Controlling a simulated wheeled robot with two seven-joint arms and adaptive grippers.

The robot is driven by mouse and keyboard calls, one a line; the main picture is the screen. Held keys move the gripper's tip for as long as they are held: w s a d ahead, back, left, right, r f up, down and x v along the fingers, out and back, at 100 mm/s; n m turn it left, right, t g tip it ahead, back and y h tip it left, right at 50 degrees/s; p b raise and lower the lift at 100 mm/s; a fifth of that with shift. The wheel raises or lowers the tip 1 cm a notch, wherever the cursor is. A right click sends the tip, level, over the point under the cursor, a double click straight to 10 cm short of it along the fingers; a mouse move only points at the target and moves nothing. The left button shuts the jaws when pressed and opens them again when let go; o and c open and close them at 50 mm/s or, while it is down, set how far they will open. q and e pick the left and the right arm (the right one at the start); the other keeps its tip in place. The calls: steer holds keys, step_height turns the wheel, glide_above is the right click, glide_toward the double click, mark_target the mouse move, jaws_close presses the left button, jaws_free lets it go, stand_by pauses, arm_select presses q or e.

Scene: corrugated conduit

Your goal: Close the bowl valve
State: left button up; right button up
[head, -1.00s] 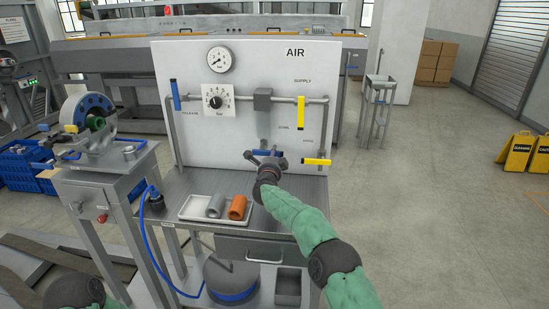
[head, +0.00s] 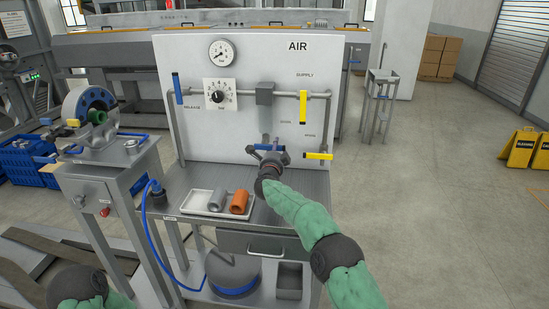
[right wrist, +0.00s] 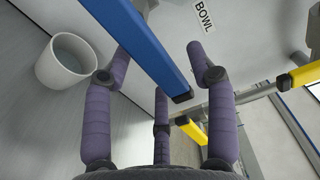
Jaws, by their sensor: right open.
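The bowl valve has a blue lever handle (head: 263,147) low on the white AIR panel, partly hidden behind my right gripper (head: 268,157). In the right wrist view the blue handle (right wrist: 145,45) runs diagonally from the top edge to its dark end, near a BOWL label (right wrist: 204,14). My right gripper (right wrist: 160,72) is open, with purple padded fingers on both sides of the handle. I cannot tell whether any finger touches it. Only a part of my left arm shows at the lower left of the head view; its gripper is out of sight.
A yellow handle (head: 319,156) sits close right of the gripper, another (head: 303,107) above it. A blue handle (head: 177,88) is at the panel's left. A white tray (head: 190,211) with grey and orange pieces lies on the bench below. A pressure gauge (head: 222,52) is above.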

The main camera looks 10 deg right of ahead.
steer(key=v, duration=1.1)
steer(key=shift+s, duration=0.35)
steer(key=shift+a, duration=0.15)
